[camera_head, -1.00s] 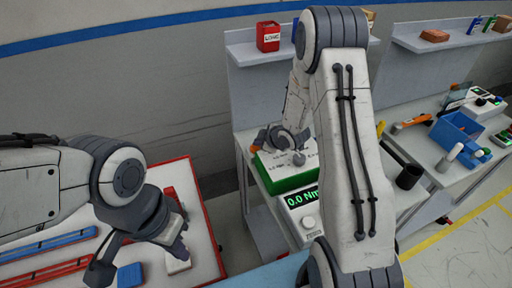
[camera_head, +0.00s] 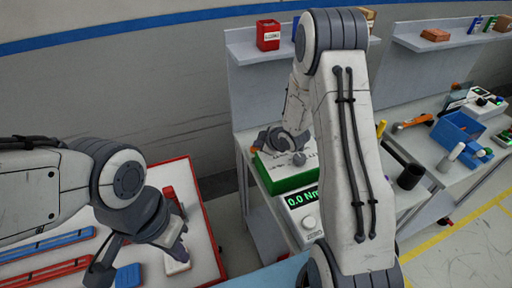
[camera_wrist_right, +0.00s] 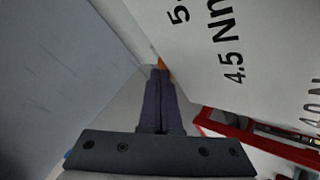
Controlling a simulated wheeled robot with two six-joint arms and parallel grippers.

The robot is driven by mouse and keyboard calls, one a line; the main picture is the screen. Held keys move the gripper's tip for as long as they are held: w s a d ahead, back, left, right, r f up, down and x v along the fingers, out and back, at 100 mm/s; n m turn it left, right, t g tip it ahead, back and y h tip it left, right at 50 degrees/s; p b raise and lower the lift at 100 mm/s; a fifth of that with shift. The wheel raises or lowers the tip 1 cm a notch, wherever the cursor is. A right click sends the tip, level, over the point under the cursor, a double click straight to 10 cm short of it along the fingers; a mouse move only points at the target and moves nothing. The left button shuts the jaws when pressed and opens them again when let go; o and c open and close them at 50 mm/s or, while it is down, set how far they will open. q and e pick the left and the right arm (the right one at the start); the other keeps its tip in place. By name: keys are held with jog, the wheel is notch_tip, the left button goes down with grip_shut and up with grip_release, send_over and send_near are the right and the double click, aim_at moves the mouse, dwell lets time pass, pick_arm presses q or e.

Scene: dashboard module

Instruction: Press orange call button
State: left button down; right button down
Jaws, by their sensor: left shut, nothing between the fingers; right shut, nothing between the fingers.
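The orange call button is not clearly recognisable; a small orange patch (camera_wrist_right: 163,63) shows just past the fingertips in the right wrist view. I cannot tell whether the fingertips touch the orange patch. In the head view my right wrist is over the white-topped green box (camera_head: 290,180), and the arm hides part of the bench. My left gripper (camera_head: 178,248) is shut and empty, above a white tray with a red rim (camera_head: 205,225).
A torque display reading "0.0 Nm" (camera_head: 303,199) stands in front of the green box. A black cup (camera_head: 410,176) and a blue bin (camera_head: 458,130) are to the right. A shelf with a red box (camera_head: 268,36) is above. Red and blue bars lie on the tray.

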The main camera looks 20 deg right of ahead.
jog(key=shift+r, duration=0.1)
jog(key=shift+r+p, duration=0.7)
jog(key=shift+r, duration=0.15)
notch_tip(320, 180, up, 5)
jog(key=p, duration=0.4)
dwell(0.7)
